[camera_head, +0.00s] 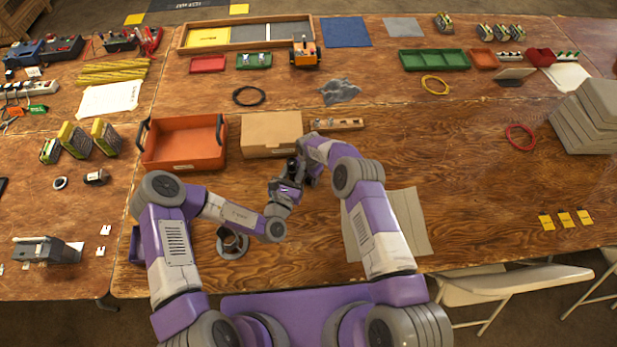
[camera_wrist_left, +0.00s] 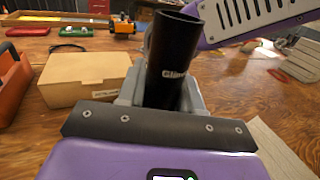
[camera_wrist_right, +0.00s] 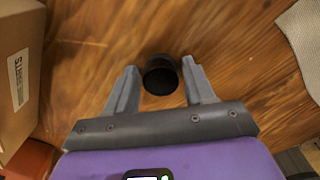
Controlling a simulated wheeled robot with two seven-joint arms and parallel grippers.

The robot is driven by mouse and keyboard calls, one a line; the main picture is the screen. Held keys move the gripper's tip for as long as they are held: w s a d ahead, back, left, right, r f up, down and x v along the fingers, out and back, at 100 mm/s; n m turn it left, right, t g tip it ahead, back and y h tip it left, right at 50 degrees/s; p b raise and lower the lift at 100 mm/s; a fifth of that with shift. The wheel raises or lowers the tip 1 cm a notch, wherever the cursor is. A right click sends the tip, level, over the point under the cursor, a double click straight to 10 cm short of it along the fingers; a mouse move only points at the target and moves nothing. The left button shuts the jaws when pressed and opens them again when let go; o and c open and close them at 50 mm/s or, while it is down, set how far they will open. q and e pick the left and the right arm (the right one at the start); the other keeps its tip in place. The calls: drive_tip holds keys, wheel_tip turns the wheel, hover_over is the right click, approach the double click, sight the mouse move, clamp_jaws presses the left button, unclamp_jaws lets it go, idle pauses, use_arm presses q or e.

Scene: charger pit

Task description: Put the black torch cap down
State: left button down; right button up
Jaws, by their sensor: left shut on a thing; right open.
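My left gripper (camera_head: 289,184) is shut on a black torch body (camera_wrist_left: 172,60), a tube with light lettering that stands up from the fingers in the left wrist view. In the right wrist view the round black torch cap (camera_wrist_right: 161,75) sits between the open fingers of my right gripper (camera_wrist_right: 160,78). A gap shows at the cap's left side; the right finger is close to it. Wooden table top lies behind the cap; I cannot tell if it rests on the wood. In the head view my arms hide most of this spot.
A cardboard box (camera_head: 271,133) stands just beyond the grippers, with an orange bin (camera_head: 184,143) left of it. A wooden block with holes (camera_head: 346,124) lies behind. A pale mat (camera_head: 411,216) lies to the right. A round-based item (camera_head: 232,243) stands near the front edge. Table right of the mat is clear.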

drive_tip(key=shift+s+d+f, duration=0.4)
drive_tip(key=shift+s+f, duration=0.15)
drive_tip(key=shift+f, duration=0.15)
drive_tip(key=shift+w+r, duration=0.1)
drive_tip(key=shift+r, duration=0.4)
wheel_tip(320, 180, up, 13)
drive_tip(key=shift+w+a+f, duration=0.15)
drive_tip(key=shift+w+f, duration=0.05)
